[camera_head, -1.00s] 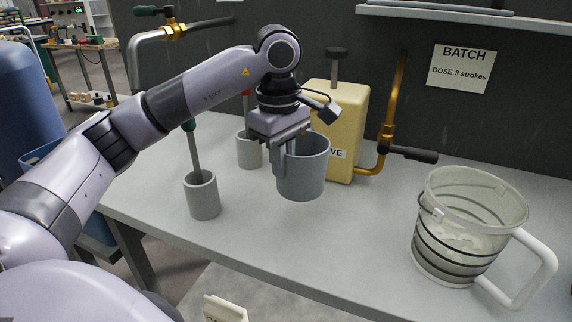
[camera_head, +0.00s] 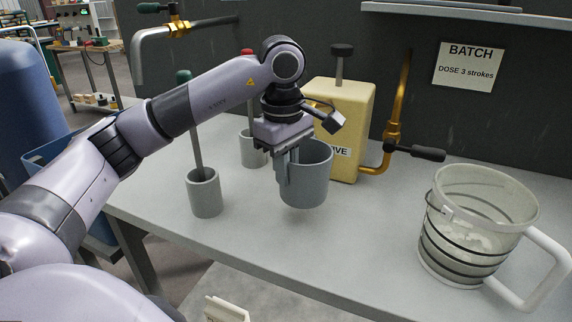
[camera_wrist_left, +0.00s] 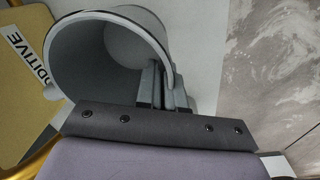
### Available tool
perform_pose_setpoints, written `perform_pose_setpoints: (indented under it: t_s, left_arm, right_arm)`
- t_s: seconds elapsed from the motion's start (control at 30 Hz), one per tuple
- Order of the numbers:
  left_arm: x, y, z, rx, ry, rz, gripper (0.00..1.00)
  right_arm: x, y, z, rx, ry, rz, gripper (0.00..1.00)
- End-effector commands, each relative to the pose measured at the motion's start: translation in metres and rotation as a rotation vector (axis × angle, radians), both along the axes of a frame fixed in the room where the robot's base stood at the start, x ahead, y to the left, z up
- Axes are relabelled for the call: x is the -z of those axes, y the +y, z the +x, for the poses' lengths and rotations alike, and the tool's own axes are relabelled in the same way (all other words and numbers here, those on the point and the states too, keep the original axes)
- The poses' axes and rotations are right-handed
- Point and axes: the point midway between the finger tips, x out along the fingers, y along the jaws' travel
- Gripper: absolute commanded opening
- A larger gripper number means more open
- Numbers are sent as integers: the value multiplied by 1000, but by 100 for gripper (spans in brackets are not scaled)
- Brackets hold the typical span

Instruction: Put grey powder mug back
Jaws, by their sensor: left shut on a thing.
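The grey mug (camera_head: 311,180) hangs upright from my left gripper (camera_head: 290,172) in the head view, in front of the yellow box. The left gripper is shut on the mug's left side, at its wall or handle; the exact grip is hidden. The mug seems to be on or just above the table; I cannot tell which. In the left wrist view the mug (camera_wrist_left: 92,58) shows its open mouth and a smooth grey inside, with no powder visible. The left fingers (camera_wrist_left: 165,88) lie at its edge. My right gripper is not in view.
A yellow box (camera_head: 345,112) with a plunger stands behind the mug. Grey cups with a green-topped rod (camera_head: 205,195) and a red-topped rod (camera_head: 250,150) stand left. A clear banded jug (camera_head: 470,225) with a white handle stands right. The table's front middle (camera_head: 370,240) is clear.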

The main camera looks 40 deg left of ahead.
Motion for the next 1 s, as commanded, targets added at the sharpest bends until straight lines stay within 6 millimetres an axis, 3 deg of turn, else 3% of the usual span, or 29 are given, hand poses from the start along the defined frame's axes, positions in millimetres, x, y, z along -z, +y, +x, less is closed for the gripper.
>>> perform_pose_setpoints:
  t_s: [0.2,0.5,1.0]
  left_arm:
    - [27,0,0,0,0,-1,0]
    - [51,0,0,1,0,0,0]
    - [54,0,0,1,-1,-1,0]
  right_arm:
    - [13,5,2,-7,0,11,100]
    - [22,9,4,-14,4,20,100]
    - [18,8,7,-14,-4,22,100]
